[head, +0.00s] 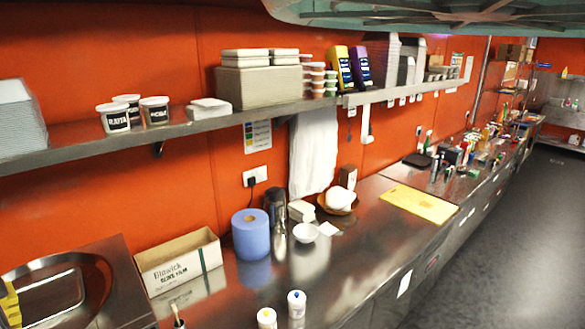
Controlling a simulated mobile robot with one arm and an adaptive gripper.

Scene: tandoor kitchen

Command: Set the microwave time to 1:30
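I cannot make out a microwave or its time controls in the head view. My gripper is not in view.
A steel counter (352,262) runs along the orange wall, holding a cardboard box (182,268), a blue paper roll (251,236), a white bowl (305,233) and a yellow board (419,204). A shelf (180,128) with tubs hangs above. Bare floor (500,250) lies to the right.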

